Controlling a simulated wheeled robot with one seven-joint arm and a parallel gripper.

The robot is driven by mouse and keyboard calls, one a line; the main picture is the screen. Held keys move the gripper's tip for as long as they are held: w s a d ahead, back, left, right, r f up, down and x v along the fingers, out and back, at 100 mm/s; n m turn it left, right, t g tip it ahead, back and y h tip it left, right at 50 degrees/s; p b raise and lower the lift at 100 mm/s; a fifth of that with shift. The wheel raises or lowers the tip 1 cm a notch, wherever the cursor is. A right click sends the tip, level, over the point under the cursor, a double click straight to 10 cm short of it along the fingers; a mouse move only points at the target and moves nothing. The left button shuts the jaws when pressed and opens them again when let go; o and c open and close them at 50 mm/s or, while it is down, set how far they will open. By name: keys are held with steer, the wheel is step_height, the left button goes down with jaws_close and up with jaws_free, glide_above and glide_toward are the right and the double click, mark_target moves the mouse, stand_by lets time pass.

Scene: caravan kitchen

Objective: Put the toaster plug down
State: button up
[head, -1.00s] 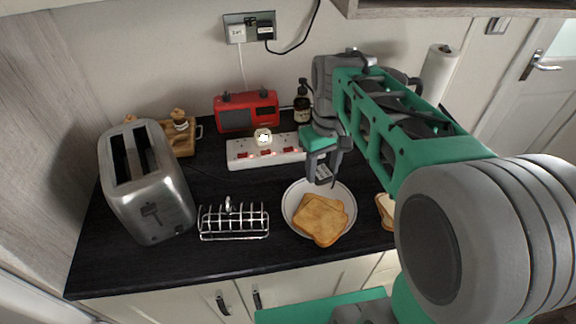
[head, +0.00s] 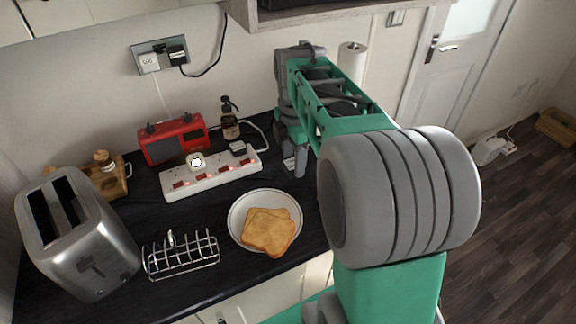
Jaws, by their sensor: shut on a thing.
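My gripper (head: 293,162) points down at the counter (head: 218,277), just right of the power strip and behind the plate's right side. Its fingers are close together. What they hold, taken to be the toaster plug, is mostly hidden by the fingers and cannot be made out clearly. A pale cable (head: 262,131) curves from behind the strip towards my gripper. I cannot tell whether the held thing touches the counter. The silver toaster (head: 95,255) stands at the left.
The white power strip (head: 176,190) has red switches, with a white plug (head: 196,160) on it. A plate (head: 236,214) with toast, a wire toast rack (head: 180,257), a red radio (head: 172,139) and a dark bottle (head: 230,122) stand nearby. A paper towel roll (head: 351,62) is behind my arm.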

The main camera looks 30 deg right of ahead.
steer(key=w+d+f, duration=0.1)
steer(key=f, duration=0.1)
steer(key=w+d+f, duration=0.1)
steer(key=w+f, duration=0.1)
steer(key=w+d+f+p, duration=0.1)
steer(key=f, duration=0.1)
steer(key=shift+w, duration=0.3)
steer(key=shift+f, duration=1.8)
steer(key=o, duration=1.4)
steer(key=shift+c, duration=0.2)
step_height(320, 180, up, 8)
steer(key=s+a+m+t, duration=0.1)
steer(key=s+a+m, duration=0.3)
steer(key=a+m, duration=0.1)
steer(key=s+a+m+t, duration=0.1)
steer(key=s+a+m, duration=0.3)
steer(key=m, duration=0.3)
steer(key=s+a+m+t, duration=0.1)
steer(key=s+a+m, duration=0.4)
steer(key=s, duration=0.1)
steer(key=shift+s+a+r+m+t+b, duration=0.1)
steer(key=shift+a+r+m+t+b, duration=0.25)
steer(key=shift+m+t+b, duration=0.05)
